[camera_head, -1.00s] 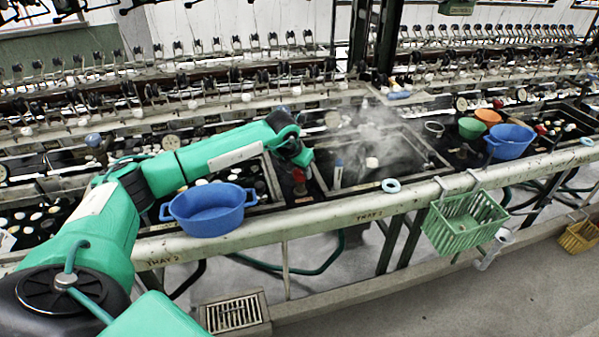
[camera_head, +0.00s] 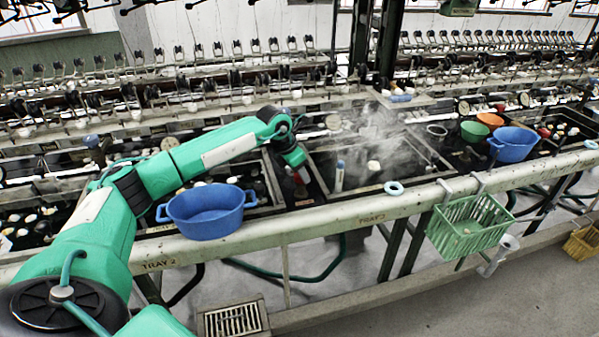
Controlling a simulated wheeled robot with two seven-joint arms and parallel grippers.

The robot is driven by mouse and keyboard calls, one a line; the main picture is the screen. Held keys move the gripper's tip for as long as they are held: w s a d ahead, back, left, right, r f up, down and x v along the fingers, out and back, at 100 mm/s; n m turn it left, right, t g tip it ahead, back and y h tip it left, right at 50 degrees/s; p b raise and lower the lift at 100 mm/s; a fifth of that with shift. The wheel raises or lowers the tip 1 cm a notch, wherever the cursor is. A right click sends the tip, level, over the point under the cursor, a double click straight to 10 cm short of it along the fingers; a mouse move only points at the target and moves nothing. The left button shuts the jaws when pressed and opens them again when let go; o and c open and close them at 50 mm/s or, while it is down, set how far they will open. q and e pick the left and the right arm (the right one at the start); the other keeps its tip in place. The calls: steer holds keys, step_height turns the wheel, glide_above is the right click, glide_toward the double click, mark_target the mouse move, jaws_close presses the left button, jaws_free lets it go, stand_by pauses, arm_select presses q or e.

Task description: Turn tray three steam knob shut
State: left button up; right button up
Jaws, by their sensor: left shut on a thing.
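Tray three (camera_head: 432,176) is a dark basin with steam rising over it, behind the rail marked TRAY 3 (camera_head: 373,218). A red steam knob (camera_head: 300,190) stands at the basin's left edge, partly hidden. My left arm reaches in from the left, and my left gripper (camera_head: 296,168) points down at this knob from above. The gripper is shut on the knob, though the fingertips are small and dark here. How far the knob is turned cannot be told. My right gripper is not in view.
A blue tub (camera_head: 207,212) sits on the rail beneath my left forearm. A green basket (camera_head: 468,224) hangs in front.

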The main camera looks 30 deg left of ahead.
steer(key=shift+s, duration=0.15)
arm_select(q)
steer(key=o, duration=0.9)
steer(key=shift+o, duration=0.3)
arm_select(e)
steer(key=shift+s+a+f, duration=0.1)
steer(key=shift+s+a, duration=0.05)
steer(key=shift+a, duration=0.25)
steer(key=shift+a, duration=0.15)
arm_select(q)
steer(key=b+v, duration=0.1)
steer(key=v, duration=1.3)
steer(key=shift+b, duration=0.35)
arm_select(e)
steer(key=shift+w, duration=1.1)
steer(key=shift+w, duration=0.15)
